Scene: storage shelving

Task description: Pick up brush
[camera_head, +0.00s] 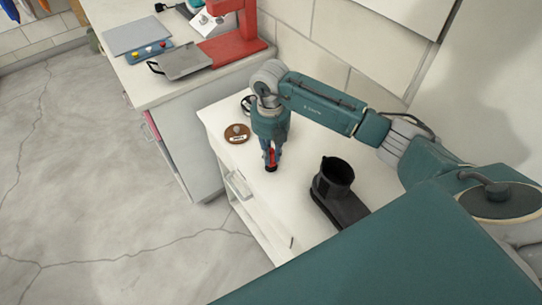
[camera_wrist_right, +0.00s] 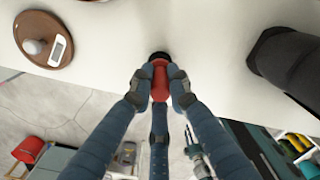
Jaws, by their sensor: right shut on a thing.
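The brush (camera_head: 271,164) shows as a small upright thing with a red handle and a black lower end on the white cabinet top. My right gripper (camera_head: 270,150) points down over it and is shut on its red part. In the right wrist view the gripper fingers (camera_wrist_right: 160,88) close around the red handle of the brush (camera_wrist_right: 159,72), with its black end beyond, at or near the white surface. I cannot tell whether it touches the surface. My left gripper does not show.
A counter (camera_head: 150,88) at the back left holds a red machine (camera_head: 232,42) and a grey tray (camera_head: 181,63). The cabinet's front edge drops to the floor.

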